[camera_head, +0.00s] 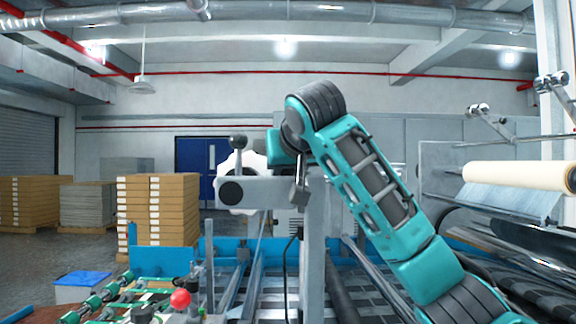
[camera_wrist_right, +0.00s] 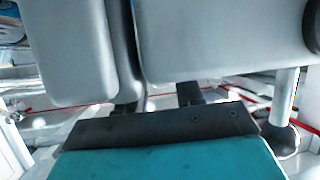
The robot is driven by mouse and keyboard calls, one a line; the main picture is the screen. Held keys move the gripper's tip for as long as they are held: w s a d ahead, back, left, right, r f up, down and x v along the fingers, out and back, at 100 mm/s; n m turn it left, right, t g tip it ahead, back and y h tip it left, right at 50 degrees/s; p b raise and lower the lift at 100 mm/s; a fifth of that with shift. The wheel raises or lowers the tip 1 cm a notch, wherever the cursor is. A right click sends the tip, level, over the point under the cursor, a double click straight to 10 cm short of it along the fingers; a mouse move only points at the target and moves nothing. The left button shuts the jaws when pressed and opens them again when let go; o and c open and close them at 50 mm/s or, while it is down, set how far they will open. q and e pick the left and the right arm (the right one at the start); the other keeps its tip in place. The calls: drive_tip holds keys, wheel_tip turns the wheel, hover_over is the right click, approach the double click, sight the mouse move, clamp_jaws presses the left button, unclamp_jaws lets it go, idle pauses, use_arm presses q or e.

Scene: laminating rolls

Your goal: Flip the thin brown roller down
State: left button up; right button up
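A cream to light-brown roller (camera_head: 520,175) lies across the machine at the right of the head view. I cannot be sure that it is the thin brown roller; no other clearly brown roller shows. My right arm rises from the bottom right and bends at the top centre. My right gripper (camera_head: 283,150) is at its far end, beside a grey machine block (camera_head: 262,190) with a black-knobbed lever (camera_head: 238,150). Its fingers are mostly hidden. The right wrist view shows my teal gripper body (camera_wrist_right: 165,160) close to large grey surfaces. My left gripper is out of view.
A red knob (camera_head: 180,298) and green-ended rods (camera_head: 100,297) are at lower left. Stacked brown boxes (camera_head: 158,210) stand on the floor behind. Dark machine rollers (camera_head: 535,255) fill the lower right.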

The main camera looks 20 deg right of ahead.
drive_tip(key=o, duration=0.4)
drive_tip(key=shift+s+r, duration=0.1)
drive_tip(key=shift+b+v, duration=1.25)
drive_tip(key=shift+v, duration=5.1)
drive_tip(key=shift+a, duration=0.1)
